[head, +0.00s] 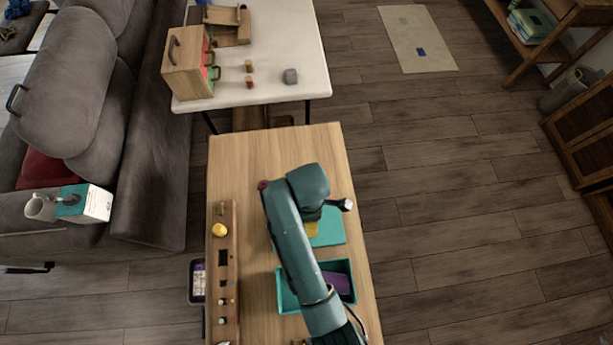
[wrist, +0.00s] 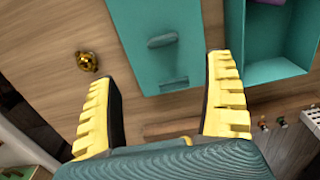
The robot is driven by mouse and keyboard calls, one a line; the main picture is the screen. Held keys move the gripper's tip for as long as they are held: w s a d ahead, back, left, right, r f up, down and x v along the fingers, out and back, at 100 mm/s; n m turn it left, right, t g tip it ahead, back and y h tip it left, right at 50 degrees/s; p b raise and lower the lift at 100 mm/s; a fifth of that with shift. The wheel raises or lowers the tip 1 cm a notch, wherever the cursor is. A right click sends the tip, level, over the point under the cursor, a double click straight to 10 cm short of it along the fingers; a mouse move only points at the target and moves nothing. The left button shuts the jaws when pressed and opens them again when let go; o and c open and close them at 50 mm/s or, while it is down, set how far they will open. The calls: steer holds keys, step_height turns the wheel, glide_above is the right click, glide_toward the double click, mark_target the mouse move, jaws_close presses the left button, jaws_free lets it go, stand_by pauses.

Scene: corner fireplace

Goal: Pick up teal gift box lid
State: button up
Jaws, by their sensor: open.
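The teal gift box lid (head: 330,238) lies flat on the wooden table (head: 240,150), partly hidden by my arm in the head view. In the wrist view the lid (wrist: 135,15) shows a raised oval handle (wrist: 162,40) and a small slot near its lower edge. The open teal box (head: 287,297) stands on the table, nearer my base, with a purple item (head: 336,283) inside; the box also shows at the upper right of the wrist view (wrist: 235,35). My gripper (wrist: 163,68), with yellow ribbed fingers, is open and empty above the lid, its fingers on either side of the lower part.
A wooden board (head: 231,255) with slots and a yellow ball (head: 219,229) lies along the table's left edge. A small gold object (wrist: 87,62) sits left of the lid in the wrist view.

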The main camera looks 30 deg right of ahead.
step_height(320, 180, down, 6)
steer(key=shift+f+b, duration=0.2)
steer(key=shift+b, duration=0.45)
step_height(320, 180, down, 5)
steer(key=shift+s+a+f+b, duration=0.1)
steer(key=shift+s+a+b, duration=0.05)
steer(key=shift+b, duration=0.7)
steer(key=c, duration=1.3)
